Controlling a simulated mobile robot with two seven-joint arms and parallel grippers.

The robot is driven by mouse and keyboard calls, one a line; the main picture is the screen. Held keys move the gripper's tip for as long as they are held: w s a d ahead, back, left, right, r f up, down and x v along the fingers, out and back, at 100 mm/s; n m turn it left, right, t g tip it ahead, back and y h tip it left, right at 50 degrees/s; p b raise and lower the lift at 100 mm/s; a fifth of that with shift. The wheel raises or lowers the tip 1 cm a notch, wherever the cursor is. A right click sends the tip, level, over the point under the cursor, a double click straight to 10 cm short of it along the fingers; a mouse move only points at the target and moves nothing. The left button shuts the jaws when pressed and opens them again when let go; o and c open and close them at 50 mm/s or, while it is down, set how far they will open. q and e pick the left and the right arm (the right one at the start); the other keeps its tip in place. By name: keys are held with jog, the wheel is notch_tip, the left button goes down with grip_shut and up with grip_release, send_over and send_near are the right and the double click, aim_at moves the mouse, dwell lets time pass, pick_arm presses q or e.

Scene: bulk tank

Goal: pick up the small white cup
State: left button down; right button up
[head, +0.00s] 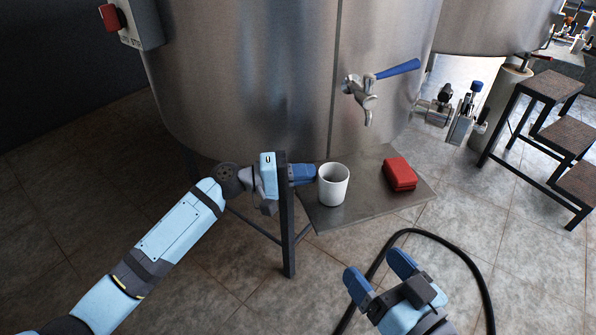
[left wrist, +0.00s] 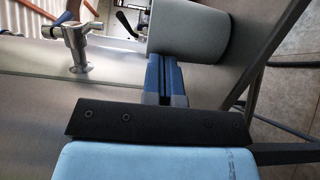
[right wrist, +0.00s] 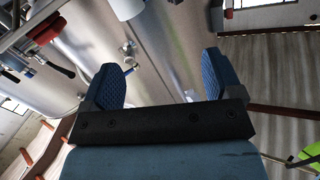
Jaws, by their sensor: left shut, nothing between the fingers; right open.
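The small white cup (head: 333,184) stands upright on a grey metal shelf (head: 372,206) in front of the tank. My left gripper (head: 314,172) is shut and empty, its blue fingertips at the left side of the cup. In the left wrist view the shut fingers (left wrist: 165,75) point at the cup (left wrist: 188,30), which appears pale grey and sideways; whether they touch it I cannot tell. My right gripper (head: 379,272) is open and empty, low in front of the shelf. Its spread fingers also show in the right wrist view (right wrist: 163,80).
A red box (head: 399,174) lies on the shelf right of the cup. A tap with a blue handle (head: 368,88) sticks out of the steel tank (head: 250,80) above the shelf. A black hose (head: 466,250) loops on the tiled floor. Steps (head: 550,88) stand at right.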

aim_at(332, 185)
jog(key=shift+r, duration=0.1)
pick_arm(q)
jog(key=s+d+p, duration=0.1)
jog(key=d, duration=0.1)
jog(key=s+d+p, duration=0.1)
jog(key=s+d, duration=0.2)
jog(key=d, duration=0.1)
jog(key=shift+s+r+p, duration=0.15)
jog(key=shift+p, duration=0.25)
jog(key=shift+s+d, duration=0.15)
pick_arm(e)
jog(key=shift+t, duration=0.9)
jog(key=r, duration=0.4)
jog(key=shift+d, duration=0.2)
jog(key=shift+a, duration=0.1)
